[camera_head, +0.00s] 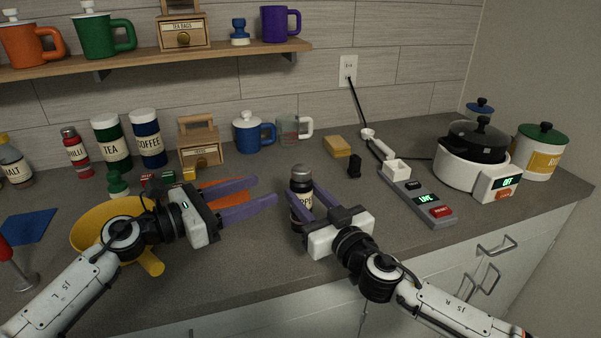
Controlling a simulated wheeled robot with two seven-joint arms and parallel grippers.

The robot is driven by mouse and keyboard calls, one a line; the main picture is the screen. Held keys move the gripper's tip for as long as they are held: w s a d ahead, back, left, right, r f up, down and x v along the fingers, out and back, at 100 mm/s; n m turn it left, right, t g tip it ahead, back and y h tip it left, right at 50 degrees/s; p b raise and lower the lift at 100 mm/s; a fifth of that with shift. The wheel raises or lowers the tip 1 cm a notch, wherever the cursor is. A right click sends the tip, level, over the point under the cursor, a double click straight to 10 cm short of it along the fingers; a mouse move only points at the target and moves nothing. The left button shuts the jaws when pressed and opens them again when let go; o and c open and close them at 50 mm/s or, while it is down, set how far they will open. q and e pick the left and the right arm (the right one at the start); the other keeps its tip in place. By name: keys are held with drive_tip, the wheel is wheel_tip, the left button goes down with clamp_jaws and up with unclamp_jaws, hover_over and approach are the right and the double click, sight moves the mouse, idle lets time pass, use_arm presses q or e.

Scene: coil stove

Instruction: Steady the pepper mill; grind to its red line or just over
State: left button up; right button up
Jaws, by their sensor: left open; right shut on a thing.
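The pepper mill (301,181), dark with a pale label partly reading "PEPPER" and a grey-and-black top, stands upright on the counter. My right gripper (308,202) is shut on the pepper mill low on its body, and its fingers hide part of the label. My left gripper (266,190) is open and empty, its purple fingers pointing right toward the mill and stopping short of it. I cannot make out a red line on the mill.
A grey unit (424,202) with a "LIVE" display and red button lies right of the mill. A yellow sponge (337,146) and black pot (475,142) on a white cooker (455,174) stand behind. A yellow pan (90,228) sits under my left arm. Several canisters line the wall.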

sight(293, 176)
use_arm(q)
drive_tip(key=shift+n+t, duration=0.3)
drive_tip(key=shift+t, duration=0.2)
drive_tip(key=x, duration=0.3)
drive_tip(key=s+r+x, duration=0.1)
drive_tip(key=x, duration=0.3)
drive_tip(key=d+x, duration=0.1)
drive_tip(key=x, duration=0.3)
drive_tip(key=shift+s+d+r, duration=0.1)
drive_tip(key=shift+s+r, duration=0.05)
drive_tip(key=shift+s, duration=0.1)
